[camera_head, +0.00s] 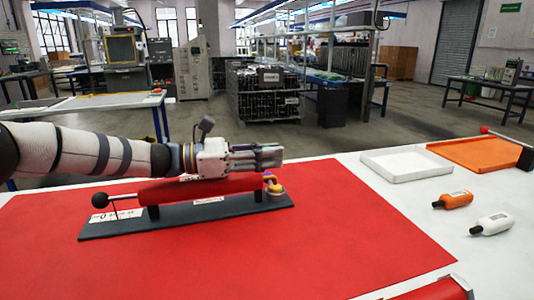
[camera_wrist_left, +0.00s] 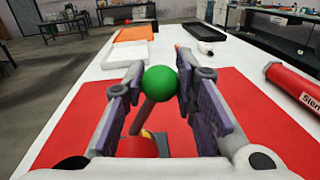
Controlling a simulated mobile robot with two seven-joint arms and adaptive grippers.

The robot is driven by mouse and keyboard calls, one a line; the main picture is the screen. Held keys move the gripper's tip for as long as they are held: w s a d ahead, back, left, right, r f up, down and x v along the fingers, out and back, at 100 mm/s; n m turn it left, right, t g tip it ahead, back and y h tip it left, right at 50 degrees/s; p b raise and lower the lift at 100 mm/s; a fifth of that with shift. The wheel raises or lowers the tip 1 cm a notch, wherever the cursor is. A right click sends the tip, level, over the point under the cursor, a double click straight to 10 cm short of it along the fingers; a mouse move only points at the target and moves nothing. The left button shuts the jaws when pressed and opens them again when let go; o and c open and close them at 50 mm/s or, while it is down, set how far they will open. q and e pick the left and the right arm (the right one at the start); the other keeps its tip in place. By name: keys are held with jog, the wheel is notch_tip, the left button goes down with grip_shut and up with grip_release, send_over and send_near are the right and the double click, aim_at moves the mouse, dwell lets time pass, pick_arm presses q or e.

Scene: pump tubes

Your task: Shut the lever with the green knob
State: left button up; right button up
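The green knob (camera_wrist_left: 160,81) shows in the left wrist view on a dark lever, between the fingertips of my left gripper (camera_wrist_left: 161,72). A finger stands on either side of it; I cannot tell whether they touch it. In the head view my left gripper (camera_head: 270,155) is over the right end of the red pump tube (camera_head: 215,187) and hides the green knob. The tube lies on a dark base plate (camera_head: 185,217). A black knob (camera_head: 100,200) on a rod is at its left end. A small yellow part (camera_head: 271,179) shows below the fingers. My right gripper is not in view.
A red mat (camera_head: 330,255) lies under the pump on a white table. A white tray (camera_head: 370,171), an orange tray (camera_head: 470,152), an orange bottle (camera_head: 453,200) and a white bottle (camera_head: 492,224) are at the right. Another red tube (camera_head: 435,291) lies at the front edge.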

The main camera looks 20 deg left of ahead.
pick_arm(q)
grip_shut()
jog(key=n, duration=0.1)
jog(key=w+n, duration=0.1)
jog(key=a+n, duration=0.1)
jog(key=shift+w+r, duration=0.25)
jog(key=shift+w+a+r+n+t+b, duration=0.1)
jog(key=shift+w+a+n+b, duration=0.15)
jog(key=shift+n, duration=0.45)
jog(key=shift+w+a+n+t+b, duration=0.15)
jog(key=shift+w+n, duration=0.15)
jog(key=shift+n, duration=0.4)
jog(key=shift+w+a+r+n+t+b, duration=0.15)
jog(key=shift+w+a+n, duration=0.1)
jog(key=shift+n, duration=0.45)
jog(key=shift+f, duration=0.1)
jog(key=o, duration=0.8)
grip_release()
jog(key=shift+c, duration=0.2)
